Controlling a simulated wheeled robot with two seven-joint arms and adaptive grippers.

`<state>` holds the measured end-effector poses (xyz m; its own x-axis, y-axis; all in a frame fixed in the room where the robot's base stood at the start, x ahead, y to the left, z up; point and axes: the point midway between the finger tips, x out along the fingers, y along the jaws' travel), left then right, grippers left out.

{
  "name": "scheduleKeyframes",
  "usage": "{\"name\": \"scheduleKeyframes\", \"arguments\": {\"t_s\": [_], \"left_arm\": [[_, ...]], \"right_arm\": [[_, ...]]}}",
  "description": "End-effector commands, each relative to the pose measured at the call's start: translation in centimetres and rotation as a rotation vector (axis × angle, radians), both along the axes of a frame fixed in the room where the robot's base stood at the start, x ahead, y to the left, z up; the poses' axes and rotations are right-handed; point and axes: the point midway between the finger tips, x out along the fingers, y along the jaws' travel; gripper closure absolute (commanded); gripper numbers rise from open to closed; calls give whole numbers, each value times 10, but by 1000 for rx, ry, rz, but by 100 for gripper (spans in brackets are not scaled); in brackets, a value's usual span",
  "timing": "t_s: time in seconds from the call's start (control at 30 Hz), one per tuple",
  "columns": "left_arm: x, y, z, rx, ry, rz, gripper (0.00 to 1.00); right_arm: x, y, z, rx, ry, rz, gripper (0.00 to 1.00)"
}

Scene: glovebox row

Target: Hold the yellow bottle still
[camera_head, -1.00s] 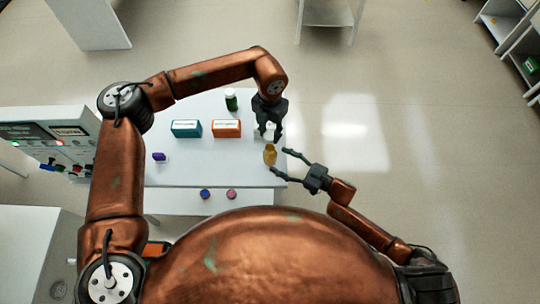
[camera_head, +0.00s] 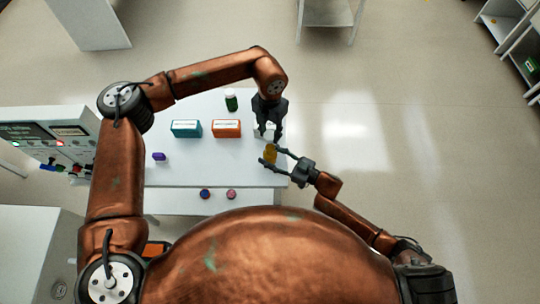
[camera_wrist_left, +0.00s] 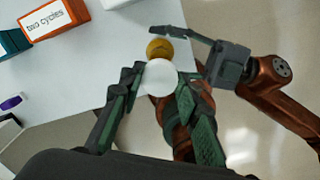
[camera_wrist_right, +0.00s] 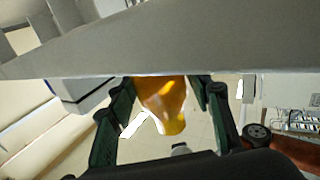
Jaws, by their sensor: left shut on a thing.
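The yellow bottle (camera_head: 270,155) stands near the right edge of the white table. My right gripper (camera_head: 270,157) has its fingers on either side of it. In the right wrist view the bottle (camera_wrist_right: 162,100) sits between the spread fingers, with small gaps visible beside it. My left gripper (camera_head: 267,135) is shut on a round white thing (camera_wrist_left: 160,77), just behind the bottle in the head view. The left wrist view shows the bottle's yellow top (camera_wrist_left: 159,48) close beside the white thing. I cannot tell whether the two touch.
On the white table (camera_head: 200,173) stand a teal box (camera_head: 186,129), an orange box (camera_head: 227,128), a green bottle (camera_head: 231,100) and a purple item (camera_head: 159,156). Blue (camera_head: 205,194) and pink (camera_head: 231,194) round items lie at the front. Open floor lies to the right.

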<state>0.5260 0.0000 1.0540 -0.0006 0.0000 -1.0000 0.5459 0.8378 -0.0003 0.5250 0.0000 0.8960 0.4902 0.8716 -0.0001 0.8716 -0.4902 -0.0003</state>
Motion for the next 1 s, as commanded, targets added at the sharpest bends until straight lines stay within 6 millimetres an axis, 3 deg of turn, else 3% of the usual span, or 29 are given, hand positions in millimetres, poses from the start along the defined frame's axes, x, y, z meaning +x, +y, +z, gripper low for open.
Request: {"name": "scheduleKeyframes", "arguments": {"t_s": [0.63, 0.83, 1.0], "left_arm": [[0, 0, 0, 0, 0, 0, 79], [0, 0, -3, 1, 1, 0, 79], [-1, 0, -23, 1, 3, 0, 79]], "right_arm": [[0, 0, 0, 0, 0, 0, 100], [0, 0, 0, 0, 0, 0, 100], [0, 0, 0, 0, 0, 0, 100]]}}
